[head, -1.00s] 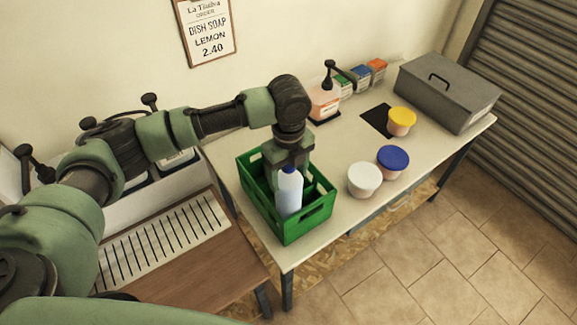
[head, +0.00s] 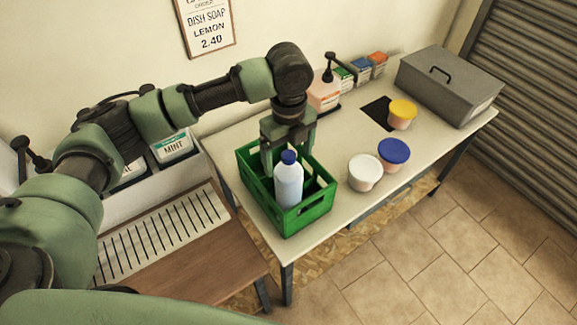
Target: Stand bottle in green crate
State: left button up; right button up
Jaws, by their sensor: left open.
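A pale bottle with a blue cap (head: 288,182) stands upright inside the green crate (head: 308,218) on the table. My left gripper (head: 287,150) is open, just behind and above the bottle as seen in the head view. Its fingers show on either side of the bottle's cap and upper part, and the lower finger parts are partly hidden by the bottle and crate. I cannot tell whether a finger still touches the bottle. The crate has inner dividers, and the bottle's base is hidden by the front wall. My right gripper is not in view.
Tubs with white (head: 365,172), blue (head: 393,153) and yellow (head: 402,113) lids stand right of the crate. A grey metal box (head: 448,86) is at the far right. A pump container (head: 324,92) and small boxes line the wall. A slatted drain board (head: 165,236) is at left.

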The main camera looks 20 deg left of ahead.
pick_arm(q)
notch_tip(320, 180, up, 7)
jog(key=shift+f+b, duration=0.2)
jog(key=shift+b, duration=0.6)
jog(key=shift+r, duration=0.75)
jog(key=shift+f, duration=0.1)
